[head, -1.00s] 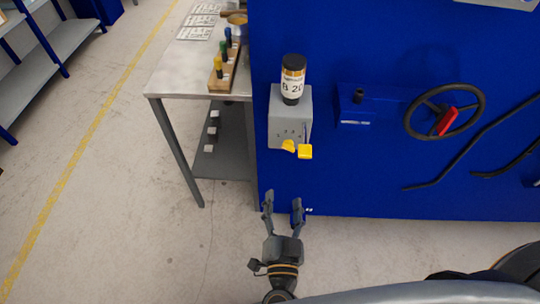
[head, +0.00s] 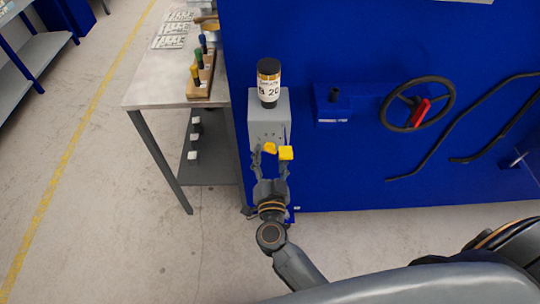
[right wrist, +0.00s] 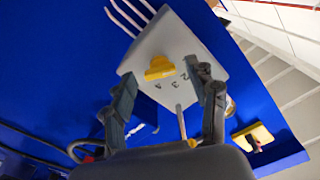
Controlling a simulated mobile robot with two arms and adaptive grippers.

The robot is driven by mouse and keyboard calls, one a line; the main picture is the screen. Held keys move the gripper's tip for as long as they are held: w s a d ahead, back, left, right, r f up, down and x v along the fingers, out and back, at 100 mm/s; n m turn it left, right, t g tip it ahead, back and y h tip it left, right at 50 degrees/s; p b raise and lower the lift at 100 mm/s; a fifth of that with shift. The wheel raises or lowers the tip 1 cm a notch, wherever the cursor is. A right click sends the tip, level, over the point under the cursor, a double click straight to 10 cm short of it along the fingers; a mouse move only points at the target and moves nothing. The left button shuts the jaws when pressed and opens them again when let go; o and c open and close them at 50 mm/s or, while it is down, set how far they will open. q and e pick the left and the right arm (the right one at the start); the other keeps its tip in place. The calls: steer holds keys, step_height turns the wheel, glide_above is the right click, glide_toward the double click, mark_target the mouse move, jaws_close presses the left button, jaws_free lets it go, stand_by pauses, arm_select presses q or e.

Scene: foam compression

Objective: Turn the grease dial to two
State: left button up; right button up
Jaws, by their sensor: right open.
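The grease dial is a small yellow knob (head: 270,148) on the lower face of a grey box (head: 268,112) fixed to the blue machine. In the right wrist view the yellow dial (right wrist: 159,67) lies ahead, with dark numerals on the box face beside it; which numeral it points to I cannot tell. My left gripper is not in view.
A dark bottle with a white label (head: 268,84) stands on the box. A blue bracket (head: 332,105) and a black handwheel with a red grip (head: 418,104) are to the right. A metal table (head: 150,94) with a wooden holder of coloured handles is left. Floor is clear at left.

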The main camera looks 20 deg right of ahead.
steer(key=c, duration=1.1)
steer(key=shift+c, duration=0.2)
steer(key=shift+m, duration=0.4)
steer(key=m, duration=0.3)
steer(key=shift+m, duration=2)
